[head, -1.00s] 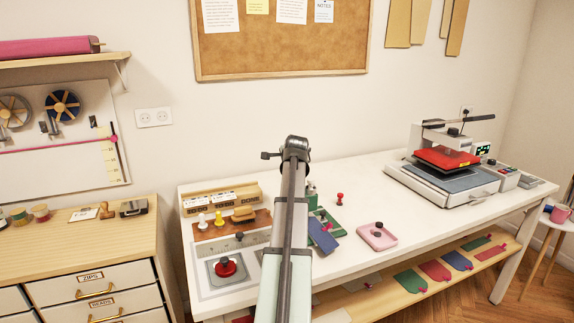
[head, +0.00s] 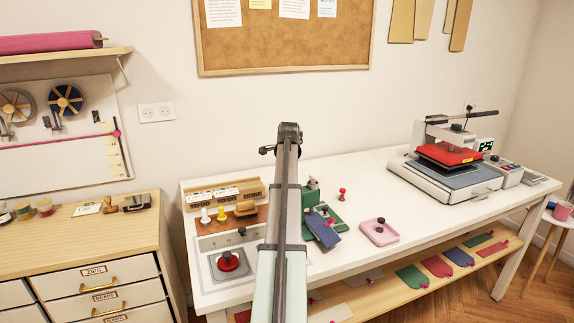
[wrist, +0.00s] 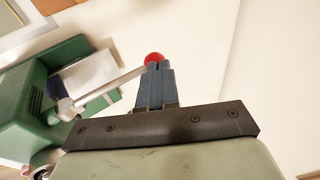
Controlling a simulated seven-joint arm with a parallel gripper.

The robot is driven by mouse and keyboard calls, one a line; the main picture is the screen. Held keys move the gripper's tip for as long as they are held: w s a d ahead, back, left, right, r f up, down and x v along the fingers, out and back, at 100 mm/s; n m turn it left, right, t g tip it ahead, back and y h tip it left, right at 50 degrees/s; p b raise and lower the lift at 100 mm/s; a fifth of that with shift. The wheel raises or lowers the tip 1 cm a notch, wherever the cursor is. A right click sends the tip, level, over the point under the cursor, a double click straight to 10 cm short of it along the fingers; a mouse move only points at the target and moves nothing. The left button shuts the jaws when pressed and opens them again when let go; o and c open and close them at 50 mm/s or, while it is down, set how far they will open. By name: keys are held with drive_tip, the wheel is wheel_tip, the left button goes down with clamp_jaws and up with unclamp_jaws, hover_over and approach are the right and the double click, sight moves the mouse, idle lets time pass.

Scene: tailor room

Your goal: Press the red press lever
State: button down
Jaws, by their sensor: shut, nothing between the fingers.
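The red press lever shows in the wrist view as a round red knob (wrist: 153,57) on a pale metal rod. The rod slants up from a pivot on the green press (wrist: 62,90). My gripper (wrist: 153,68) is shut and empty, its dark fingertips right at the knob and partly covering its lower side. I cannot tell whether they touch it. In the head view the green press (head: 311,194) stands partly behind my arm. My gripper is hidden there by the arm. A small red-topped piece (head: 342,191) shows right of the press; I cannot tell whether it is the lever knob.
A blue plate (head: 321,231) rests on the press's green base. A pink dish (head: 379,231) lies to the right, with clear white table (head: 370,185) around it. A white heat press (head: 455,165) stands far right. A red round knob (head: 228,262) sits at front left.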

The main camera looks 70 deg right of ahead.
drive_tip(key=shift+w+f, duration=0.1)
drive_tip(key=shift+f, duration=0.05)
drive_tip(key=v, duration=1.4)
drive_tip(key=shift+w+d+r, duration=0.3)
drive_tip(key=shift+d, duration=0.05)
idle(0.5)
